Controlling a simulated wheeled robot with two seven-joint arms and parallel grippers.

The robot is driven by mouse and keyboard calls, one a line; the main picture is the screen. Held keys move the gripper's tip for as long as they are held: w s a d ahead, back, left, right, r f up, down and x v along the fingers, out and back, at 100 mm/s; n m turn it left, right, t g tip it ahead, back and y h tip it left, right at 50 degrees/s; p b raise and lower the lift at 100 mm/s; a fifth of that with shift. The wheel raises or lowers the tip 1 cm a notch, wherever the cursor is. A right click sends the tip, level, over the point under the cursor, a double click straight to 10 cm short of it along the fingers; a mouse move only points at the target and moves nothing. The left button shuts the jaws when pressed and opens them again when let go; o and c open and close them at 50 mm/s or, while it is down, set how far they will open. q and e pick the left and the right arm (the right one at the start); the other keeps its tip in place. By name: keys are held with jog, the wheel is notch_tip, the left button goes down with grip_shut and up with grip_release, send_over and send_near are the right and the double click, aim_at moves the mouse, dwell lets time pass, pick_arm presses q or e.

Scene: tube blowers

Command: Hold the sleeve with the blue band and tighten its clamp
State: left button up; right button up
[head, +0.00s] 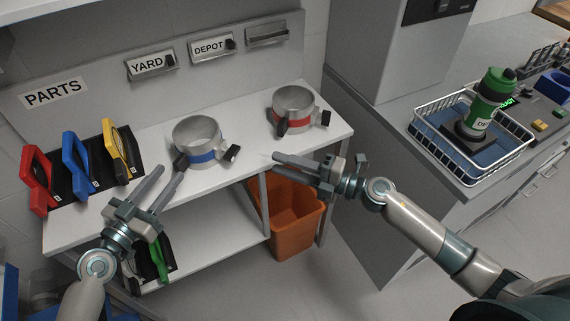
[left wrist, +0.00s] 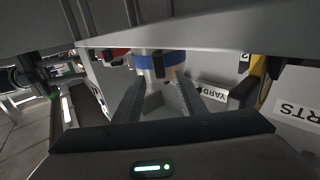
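The grey sleeve with the blue band (head: 197,140) stands upright on the white bench, a dark-ended part of its clamp (head: 230,153) sticking out at the right. Another dark piece (head: 181,163) shows at its front left. My left gripper (head: 172,172) is open at the sleeve's front left, its fingers pointing towards it. In the left wrist view, the blue band (left wrist: 158,59) shows beyond and between the spread fingers (left wrist: 157,95); nothing is held. My right gripper (head: 272,157) is empty in front of the bench's right part, apart from both sleeves; its finger gap is seen nearly edge-on.
A sleeve with a red band (head: 307,117) stands further right on the bench (head: 240,140). Red, blue and yellow handled tools (head: 76,160) stand in a rack at left. An orange bin (head: 290,225) is below. A wire basket (head: 440,150) with a green bottle (head: 490,100) is at right.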

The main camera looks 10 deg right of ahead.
pick_arm(q)
jog(key=shift+v, duration=3.55)
jog(key=shift+d, duration=0.1)
